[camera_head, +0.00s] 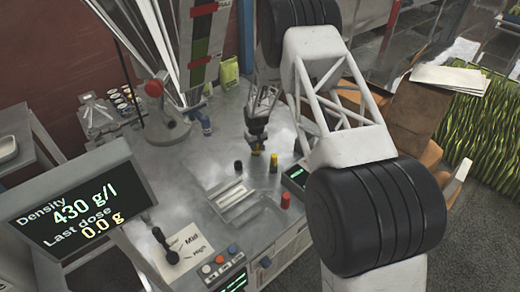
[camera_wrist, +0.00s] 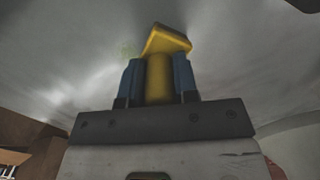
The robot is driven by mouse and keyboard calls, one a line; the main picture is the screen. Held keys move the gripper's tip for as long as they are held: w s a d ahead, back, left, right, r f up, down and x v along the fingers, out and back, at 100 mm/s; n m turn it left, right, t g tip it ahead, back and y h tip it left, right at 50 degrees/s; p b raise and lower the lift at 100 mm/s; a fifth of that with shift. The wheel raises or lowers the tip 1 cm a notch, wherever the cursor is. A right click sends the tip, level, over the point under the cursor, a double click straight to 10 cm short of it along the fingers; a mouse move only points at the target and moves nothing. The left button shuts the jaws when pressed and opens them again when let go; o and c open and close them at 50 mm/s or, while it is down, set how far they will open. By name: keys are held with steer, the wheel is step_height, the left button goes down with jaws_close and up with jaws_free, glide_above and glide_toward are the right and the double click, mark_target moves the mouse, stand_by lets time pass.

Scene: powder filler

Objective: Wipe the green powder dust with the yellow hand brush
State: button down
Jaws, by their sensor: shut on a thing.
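My gripper (camera_wrist: 158,82) is shut on the yellow hand brush (camera_wrist: 167,42); its two blue fingers press on either side of the brush's yellow handle. The brush's wider head lies beyond the fingertips, over or on the grey metal surface; I cannot tell whether it touches. A faint patch of green powder dust (camera_wrist: 127,48) shows just left of the brush head in the wrist view. In the head view my gripper (camera_head: 257,143) points down at the metal tabletop (camera_head: 215,160), with a small yellow bit of the brush (camera_head: 257,152) below it. The dust cannot be made out there.
A black knob (camera_head: 238,166), a yellow knob (camera_head: 274,162) and a red knob (camera_head: 285,200) stand close to my gripper. A metal tray (camera_head: 238,200) lies in front. The display (camera_head: 75,210) reads 430 g/l and 0.0 g.

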steer(key=shift+w+a, duration=0.8)
steer(key=shift+a, duration=0.1)
steer(key=shift+w+a+f, duration=0.1)
steer(key=shift+w+a, duration=0.15)
steer(key=r, duration=0.3)
steer(key=shift+w+a+r, duration=0.25)
steer(key=shift+r, duration=2.5)
steer(key=shift+d, duration=0.1)
steer(key=s+d, duration=0.2)
steer(key=d, duration=0.4)
steer(key=shift+s+d+f, duration=0.15)
steer(key=shift+s+d, duration=0.15)
steer(key=shift+d, duration=0.05)
